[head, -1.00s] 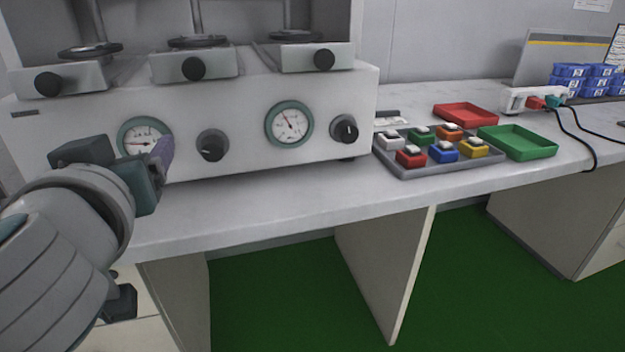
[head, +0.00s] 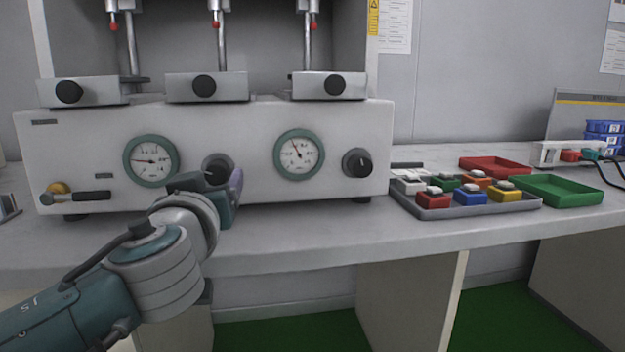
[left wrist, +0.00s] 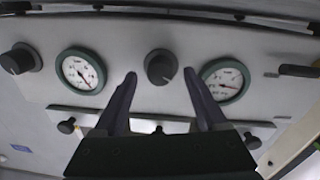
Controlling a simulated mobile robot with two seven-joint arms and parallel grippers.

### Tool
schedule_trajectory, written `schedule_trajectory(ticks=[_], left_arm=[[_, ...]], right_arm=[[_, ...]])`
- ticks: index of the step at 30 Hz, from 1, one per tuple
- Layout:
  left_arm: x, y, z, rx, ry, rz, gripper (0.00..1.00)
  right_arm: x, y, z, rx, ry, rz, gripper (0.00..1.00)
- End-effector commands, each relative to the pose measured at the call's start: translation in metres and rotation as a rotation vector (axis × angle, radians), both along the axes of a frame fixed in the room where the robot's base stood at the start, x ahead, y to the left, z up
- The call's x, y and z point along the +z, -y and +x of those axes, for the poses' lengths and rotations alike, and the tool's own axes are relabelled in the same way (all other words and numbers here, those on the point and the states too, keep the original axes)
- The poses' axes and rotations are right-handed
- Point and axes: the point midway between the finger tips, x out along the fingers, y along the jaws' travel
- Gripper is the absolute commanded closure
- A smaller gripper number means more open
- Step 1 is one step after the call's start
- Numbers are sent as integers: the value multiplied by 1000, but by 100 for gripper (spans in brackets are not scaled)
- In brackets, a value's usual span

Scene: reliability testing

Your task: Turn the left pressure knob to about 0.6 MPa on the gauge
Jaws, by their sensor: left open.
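The left pressure knob (head: 217,165) is a dark round knob on the white machine's front panel, partly hidden by my left gripper (head: 232,184). In the left wrist view the knob (left wrist: 160,66) appears between the two open fingertips (left wrist: 160,77), ahead of them; contact cannot be told. The left gauge (head: 151,161) has a green rim, and its needle points left. It is also in the left wrist view (left wrist: 226,80), to the right of the knob. My right gripper is out of view.
A right gauge (head: 299,154) and right knob (head: 357,163) sit farther right on the panel. A black-handled valve (head: 90,196) is at lower left. A grey tray (head: 470,208) of coloured blocks and a green tray (head: 560,190) lie to the right. The bench front is clear.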

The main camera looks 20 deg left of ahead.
Motion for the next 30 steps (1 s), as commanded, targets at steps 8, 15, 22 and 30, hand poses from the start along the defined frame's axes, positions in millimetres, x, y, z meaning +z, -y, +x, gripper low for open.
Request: schedule_trajectory(ticks=[8,15,22,30], left_arm=[[0,-6,10,1,0,0,26],[0,-6,9,1,0,0,37],[0,-6,9,1,0,0,63],[0,-6,9,1,-1,-1,93]], right_arm=[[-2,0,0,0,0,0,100],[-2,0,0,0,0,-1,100],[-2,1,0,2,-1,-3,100],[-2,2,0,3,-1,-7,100]])
